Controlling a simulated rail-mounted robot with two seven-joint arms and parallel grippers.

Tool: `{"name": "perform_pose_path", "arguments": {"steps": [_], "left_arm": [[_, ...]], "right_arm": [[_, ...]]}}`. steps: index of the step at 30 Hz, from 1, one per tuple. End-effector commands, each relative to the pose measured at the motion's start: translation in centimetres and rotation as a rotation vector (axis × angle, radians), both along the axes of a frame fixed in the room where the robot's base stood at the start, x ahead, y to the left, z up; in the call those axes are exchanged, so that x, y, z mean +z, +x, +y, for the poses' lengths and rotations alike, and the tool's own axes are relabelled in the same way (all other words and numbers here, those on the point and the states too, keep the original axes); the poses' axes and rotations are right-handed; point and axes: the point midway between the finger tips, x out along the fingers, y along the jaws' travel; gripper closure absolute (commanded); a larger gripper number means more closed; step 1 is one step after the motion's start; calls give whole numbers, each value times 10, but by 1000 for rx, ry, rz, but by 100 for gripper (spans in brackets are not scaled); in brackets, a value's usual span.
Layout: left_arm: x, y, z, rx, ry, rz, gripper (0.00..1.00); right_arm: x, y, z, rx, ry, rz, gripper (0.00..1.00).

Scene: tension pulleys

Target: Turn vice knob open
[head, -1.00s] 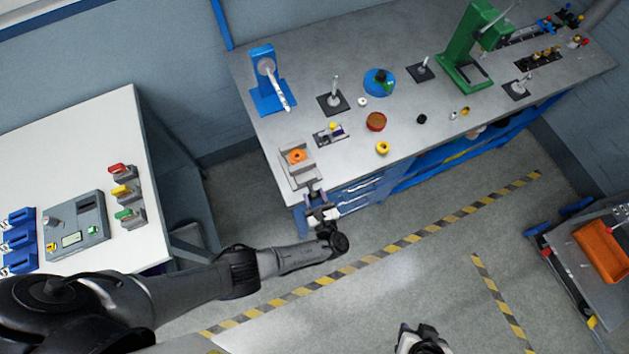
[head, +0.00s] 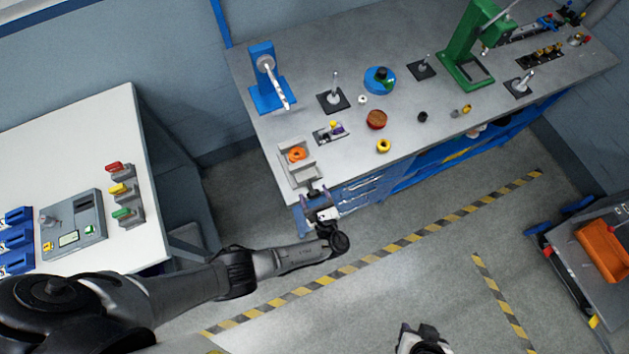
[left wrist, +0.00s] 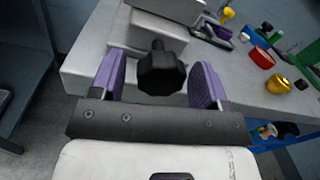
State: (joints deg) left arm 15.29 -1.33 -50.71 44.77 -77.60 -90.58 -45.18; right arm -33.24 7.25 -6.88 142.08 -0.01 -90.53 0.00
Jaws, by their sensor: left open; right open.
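The grey vice (head: 298,163) sits at the near left corner of the workbench, with an orange ring-shaped part (head: 297,154) in it. Its black lobed knob (left wrist: 161,72) faces the left wrist camera. My left gripper (head: 317,197) is at the knob end of the vice, beyond the bench's front edge. In the left wrist view its purple fingers (left wrist: 161,82) are open, one on each side of the knob, with a visible gap on both sides. My right gripper (head: 420,340) is at the bottom edge of the head view, far from the bench, open and empty.
A white table (head: 85,150) with a control box (head: 73,227) stands at left. Open floor lies in front.

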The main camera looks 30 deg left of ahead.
Motion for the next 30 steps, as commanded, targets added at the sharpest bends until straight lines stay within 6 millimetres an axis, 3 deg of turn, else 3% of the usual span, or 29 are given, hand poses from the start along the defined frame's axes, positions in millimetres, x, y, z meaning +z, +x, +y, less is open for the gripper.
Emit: {"name": "perform_pose_path", "arguments": {"steps": [5,21,30], "left_arm": [[-1,-6,-7,-1,-1,1,31],[-4,-72,-79,-2,-2,2,31],[-3,-91,-100,0,-1,1,31]], "right_arm": [[-1,0,0,0,0,0,57],[-14,0,3,-7,11,0,57],[-18,0,3,-7,11,0,57]]}}
